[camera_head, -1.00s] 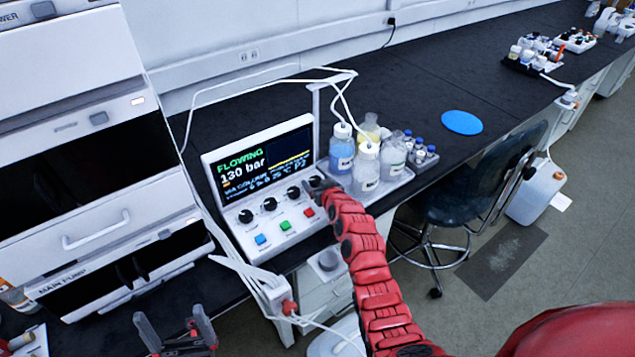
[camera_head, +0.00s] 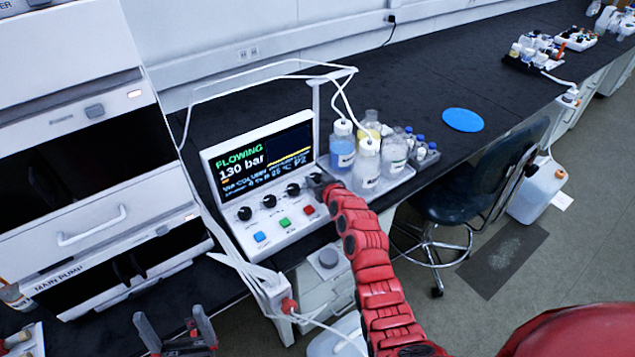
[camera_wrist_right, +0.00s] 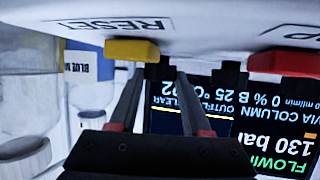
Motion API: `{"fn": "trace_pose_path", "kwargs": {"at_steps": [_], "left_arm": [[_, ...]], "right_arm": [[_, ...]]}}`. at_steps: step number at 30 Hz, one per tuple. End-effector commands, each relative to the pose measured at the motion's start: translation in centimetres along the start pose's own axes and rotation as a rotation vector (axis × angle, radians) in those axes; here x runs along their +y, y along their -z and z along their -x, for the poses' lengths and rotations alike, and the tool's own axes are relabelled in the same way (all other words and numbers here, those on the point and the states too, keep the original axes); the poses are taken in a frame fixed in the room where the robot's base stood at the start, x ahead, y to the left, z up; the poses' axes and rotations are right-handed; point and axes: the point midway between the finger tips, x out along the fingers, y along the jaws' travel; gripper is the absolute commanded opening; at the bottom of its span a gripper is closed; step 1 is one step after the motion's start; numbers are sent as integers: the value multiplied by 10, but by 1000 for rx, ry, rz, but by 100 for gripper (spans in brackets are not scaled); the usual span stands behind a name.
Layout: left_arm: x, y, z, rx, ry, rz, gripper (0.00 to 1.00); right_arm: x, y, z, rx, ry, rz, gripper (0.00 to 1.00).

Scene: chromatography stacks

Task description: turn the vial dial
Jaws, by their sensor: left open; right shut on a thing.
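The control panel (camera_head: 234,228) stands on the dark bench with a lit screen (camera_head: 262,155) reading FLOWING and 130 bar. Three black dials show in its row: left (camera_head: 244,213), middle (camera_head: 269,201) and right (camera_head: 293,189). My right gripper (camera_head: 318,181) is at the row's right end and hides the dial there. In the right wrist view my right gripper (camera_wrist_right: 160,72) is shut on this dark dial, between a yellow button (camera_wrist_right: 132,48) and a red button (camera_wrist_right: 285,63). The dial's label and pointer are not readable. My left gripper (camera_head: 174,322) is open and empty at the lower left.
Capped bottles, including a blue one (camera_head: 342,145), stand in a tray (camera_head: 400,178) close right of the panel, with white tubes above. Blue (camera_head: 260,237), green (camera_head: 285,223) and red (camera_head: 308,210) buttons lie below the dials. A stool (camera_head: 470,190) stands in front of the bench.

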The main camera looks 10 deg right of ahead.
Motion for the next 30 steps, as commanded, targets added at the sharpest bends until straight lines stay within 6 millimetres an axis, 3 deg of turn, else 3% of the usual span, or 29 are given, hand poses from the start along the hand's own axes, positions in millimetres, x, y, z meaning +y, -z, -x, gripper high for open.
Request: {"fn": "trace_pose_path", "kwargs": {"at_steps": [1, 12, 30], "left_arm": [[1, -3, 16, 0, 0, 0, 93], [6, -19, 111, 0, 0, 0, 93], [12, -41, 240, 0, 0, 0, 93]], "right_arm": [[2, -6, -3, 7, 6, 3, 0], [5, -12, -6, 8, 134, 58, 0], [10, -6, -5, 4, 449, 190, 0]]}}
